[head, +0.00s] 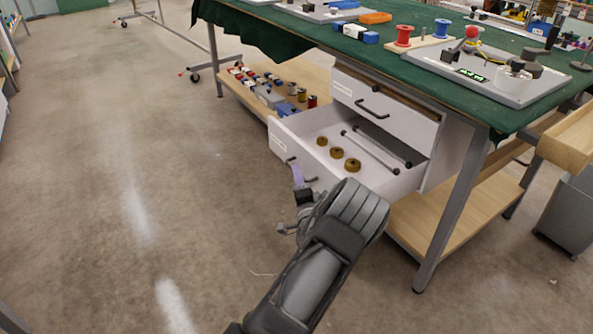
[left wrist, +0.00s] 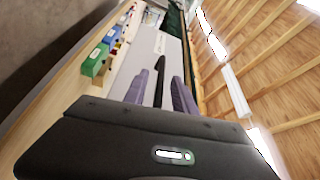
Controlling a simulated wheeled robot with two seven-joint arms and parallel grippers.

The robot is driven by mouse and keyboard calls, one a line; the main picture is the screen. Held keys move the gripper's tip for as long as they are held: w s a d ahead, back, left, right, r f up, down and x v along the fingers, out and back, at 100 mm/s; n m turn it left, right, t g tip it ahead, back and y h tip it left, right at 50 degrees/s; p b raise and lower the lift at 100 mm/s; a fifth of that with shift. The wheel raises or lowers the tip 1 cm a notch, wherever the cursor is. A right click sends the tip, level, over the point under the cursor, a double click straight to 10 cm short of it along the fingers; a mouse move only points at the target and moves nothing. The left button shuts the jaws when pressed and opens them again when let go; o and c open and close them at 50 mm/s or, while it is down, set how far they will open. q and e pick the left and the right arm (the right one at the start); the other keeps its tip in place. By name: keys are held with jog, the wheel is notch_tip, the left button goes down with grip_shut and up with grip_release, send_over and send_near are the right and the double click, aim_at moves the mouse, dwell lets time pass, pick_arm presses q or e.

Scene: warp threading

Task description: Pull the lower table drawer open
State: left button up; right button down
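The lower drawer (head: 283,141) of the table is pulled well out, its white front standing forward of the upper drawer (head: 385,102), which is closed. Brass-coloured rings (head: 337,153) and thin rods (head: 376,151) lie inside it. My left gripper (head: 298,174) is at the lower drawer's dark handle (head: 312,179), partly hiding it. My right gripper is not in view.
The green-topped table (head: 400,67) carries spools and fixtures. Its lower shelf (head: 248,96) holds several small coloured items left of the drawers. A slanted table leg (head: 452,210) stands right of the drawers. The concrete floor on the left is clear. A grey bin (head: 570,215) stands at right.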

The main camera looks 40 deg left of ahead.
pick_arm(q)
jog(key=p+v, duration=0.1)
jog(key=v, duration=0.3)
jog(key=shift+s+d, duration=0.25)
jog(key=shift+d, duration=0.05)
